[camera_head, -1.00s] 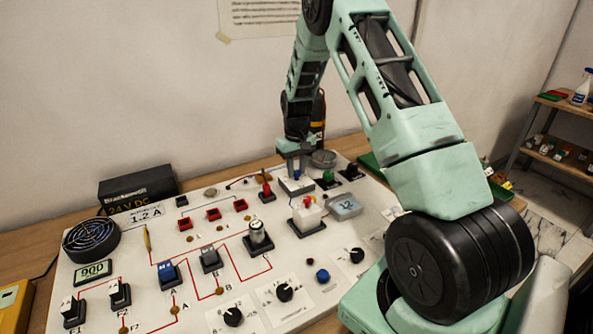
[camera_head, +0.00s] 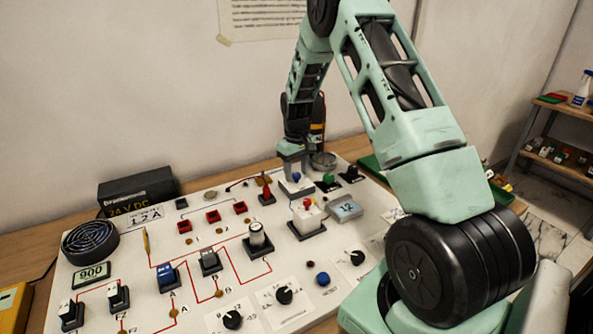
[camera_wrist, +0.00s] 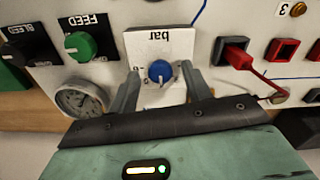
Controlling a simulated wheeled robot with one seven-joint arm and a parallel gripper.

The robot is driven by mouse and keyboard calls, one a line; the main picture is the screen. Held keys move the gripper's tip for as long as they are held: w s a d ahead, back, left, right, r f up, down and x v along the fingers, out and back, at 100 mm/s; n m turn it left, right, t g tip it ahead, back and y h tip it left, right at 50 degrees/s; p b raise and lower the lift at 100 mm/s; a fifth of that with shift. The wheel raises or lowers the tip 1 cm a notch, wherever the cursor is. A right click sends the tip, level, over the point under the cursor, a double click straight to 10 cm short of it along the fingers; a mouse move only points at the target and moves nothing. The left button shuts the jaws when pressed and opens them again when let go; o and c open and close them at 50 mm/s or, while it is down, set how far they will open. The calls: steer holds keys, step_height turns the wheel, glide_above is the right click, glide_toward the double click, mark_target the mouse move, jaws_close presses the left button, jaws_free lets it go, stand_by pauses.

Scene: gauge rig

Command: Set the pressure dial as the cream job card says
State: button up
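The pressure dial is a blue knob (camera_wrist: 160,71) with a pale pointer mark on a white plate (camera_wrist: 162,46) lettered "bar". In the head view the blue knob (camera_head: 296,177) sits at the back of the panel, below my gripper (camera_head: 293,164). In the wrist view my gripper (camera_wrist: 160,92) is open, with one finger on each side of the knob and gaps between. Most scale marks are hidden or too small to read. A cream sheet (camera_head: 262,14) with dark lines hangs on the wall; its text is unreadable and its top is cut off.
A green knob (camera_wrist: 80,45) labelled FEED, a black BLEED knob (camera_wrist: 16,54) and a round gauge (camera_wrist: 83,98) are close by. Red sockets (camera_wrist: 232,50) lie on the other side.

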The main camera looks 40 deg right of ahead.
mark_target(296, 174)
step_height(296, 174, up, 17)
steer(key=b, duration=0.2)
steer(key=shift+r+b, duration=0.2)
steer(key=shift+b, duration=0.15)
stand_by(0.6)
steer(key=s+a+n+y, duration=0.15)
steer(key=s+a, duration=0.35)
steer(key=a, duration=1)
steer(key=s+a+n+h, duration=0.1)
steer(key=s+a+n, duration=0.25)
steer(key=a, duration=1.15)
steer(key=s+a+f+n, duration=0.1)
steer(key=s+a, duration=0.4)
steer(key=s, duration=0.6)
steer(key=s+a+f+n, duration=0.2)
steer(key=s+a+f, duration=0.2)
steer(key=s, duration=0.8)
steer(key=shift+a+n, duration=0.3)
steer(key=shift+a, duration=0.4)
